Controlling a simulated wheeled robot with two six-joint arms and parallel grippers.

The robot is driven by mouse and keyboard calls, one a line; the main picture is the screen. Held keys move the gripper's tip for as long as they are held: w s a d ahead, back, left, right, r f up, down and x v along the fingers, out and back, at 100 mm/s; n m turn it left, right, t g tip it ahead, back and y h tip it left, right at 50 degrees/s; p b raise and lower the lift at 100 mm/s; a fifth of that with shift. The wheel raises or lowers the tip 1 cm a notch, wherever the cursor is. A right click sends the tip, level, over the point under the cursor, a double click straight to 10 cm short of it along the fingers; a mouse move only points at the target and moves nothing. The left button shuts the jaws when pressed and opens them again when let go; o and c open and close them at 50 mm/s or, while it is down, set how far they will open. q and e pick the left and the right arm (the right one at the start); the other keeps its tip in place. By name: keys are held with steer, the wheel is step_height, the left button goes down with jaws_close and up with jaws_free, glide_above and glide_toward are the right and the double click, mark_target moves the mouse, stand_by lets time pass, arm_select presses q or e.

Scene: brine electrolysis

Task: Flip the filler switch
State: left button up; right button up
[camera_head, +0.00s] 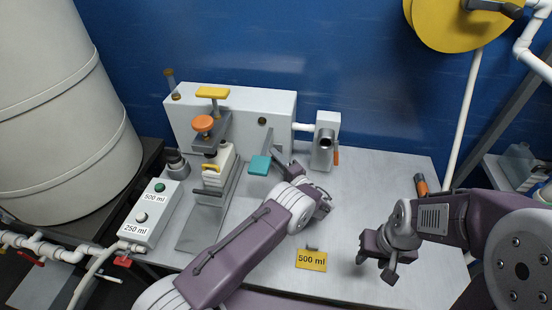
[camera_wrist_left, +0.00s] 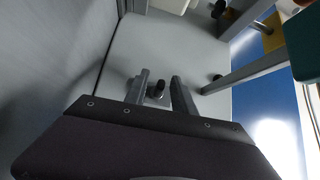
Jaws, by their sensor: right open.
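A small switch-like lever with a dark tip (camera_wrist_left: 158,88) stands on a pale grey panel in the left wrist view, framed between my left fingers (camera_wrist_left: 161,76). I take it for the filler switch, but its label is not visible. The white filler housing (camera_head: 235,100) stands against the blue wall in the head view, with a round brown fitting (camera_head: 262,121) on its front. My left gripper (camera_head: 284,161) is open in front of this housing. My right gripper (camera_head: 376,270) is open and empty over the right part of the bench.
A yellow 500 ml card (camera_head: 311,260) lies near the front edge.

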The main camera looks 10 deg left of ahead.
arm_select(q)
steer(key=shift+c, duration=0.3)
jaws_close()
steer(key=shift+r, duration=0.15)
steer(key=shift+r+m+p, duration=0.2)
steer(key=shift+m+p, duration=0.2)
steer(key=shift+p, duration=0.1)
steer(key=shift+r+m+g+h+p, duration=0.25)
steer(key=shift+m+g+h+p, duration=0.15)
steer(key=shift+g+h, duration=0.2)
steer(key=shift+w+r+m+g+h, duration=0.1)
steer(key=shift+r+m+g+h, duration=0.15)
steer(key=shift+m+g, duration=0.25)
steer(key=shift+w+r+m+g+h, duration=0.15)
steer(key=shift+m+g+h, duration=0.1)
steer(key=shift+m+g, duration=0.25)
steer(key=shift+s, duration=0.1)
